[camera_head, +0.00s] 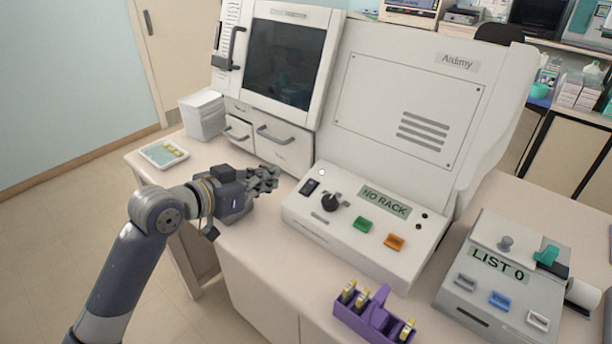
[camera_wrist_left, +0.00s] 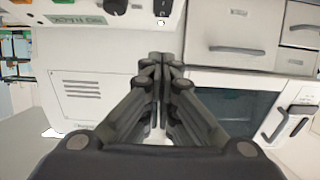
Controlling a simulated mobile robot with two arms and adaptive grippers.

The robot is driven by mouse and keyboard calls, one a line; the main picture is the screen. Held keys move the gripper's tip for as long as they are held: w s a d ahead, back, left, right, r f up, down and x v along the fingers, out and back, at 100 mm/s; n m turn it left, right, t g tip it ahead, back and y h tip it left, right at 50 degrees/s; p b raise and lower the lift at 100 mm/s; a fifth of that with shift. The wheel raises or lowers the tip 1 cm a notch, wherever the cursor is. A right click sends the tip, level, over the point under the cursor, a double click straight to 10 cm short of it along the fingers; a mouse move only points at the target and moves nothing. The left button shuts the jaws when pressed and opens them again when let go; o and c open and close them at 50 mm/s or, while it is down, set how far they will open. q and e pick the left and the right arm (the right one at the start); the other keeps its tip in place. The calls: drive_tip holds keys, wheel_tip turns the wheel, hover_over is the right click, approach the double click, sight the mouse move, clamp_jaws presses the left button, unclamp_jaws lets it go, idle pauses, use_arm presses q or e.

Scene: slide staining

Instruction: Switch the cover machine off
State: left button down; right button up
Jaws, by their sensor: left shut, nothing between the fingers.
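A white machine (camera_head: 440,100) marked "Atdmy" has a sloped front panel (camera_head: 345,222) with a "NO RACK" display (camera_head: 385,202). At the panel's left end is a black rocker switch (camera_head: 310,186), beside a black knob (camera_head: 330,202). The switch also shows at the top of the left wrist view (camera_wrist_left: 163,8), with the knob (camera_wrist_left: 115,6) to its left. My left gripper (camera_head: 272,177) is shut and empty, left of the panel and apart from the switch. Its closed fingertips point toward the switch side in the left wrist view (camera_wrist_left: 161,62). My right gripper is not in view.
A white cabinet machine (camera_head: 285,60) with drawers stands behind my left gripper. A purple rack (camera_head: 372,318) with yellow-topped slides stands before the panel. A grey "LIST 0" device (camera_head: 500,280) is at right.

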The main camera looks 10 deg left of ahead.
use_arm(q)
drive_tip(key=p, duration=0.3)
hover_over(305, 192)
drive_tip(key=s+a, duration=0.1)
drive_tip(key=s, duration=0.1)
wheel_tip(305, 192, down, 3)
drive_tip(key=shift+w+a+r, duration=0.1)
drive_tip(key=f, duration=0.1)
drive_tip(key=w+f, duration=0.1)
drive_tip(key=d+f, duration=0.1)
drive_tip(key=shift+w+p, duration=0.25)
drive_tip(key=shift+p, duration=0.1)
drive_tip(key=shift+w+f, duration=0.2)
drive_tip(key=shift+f, duration=0.35)
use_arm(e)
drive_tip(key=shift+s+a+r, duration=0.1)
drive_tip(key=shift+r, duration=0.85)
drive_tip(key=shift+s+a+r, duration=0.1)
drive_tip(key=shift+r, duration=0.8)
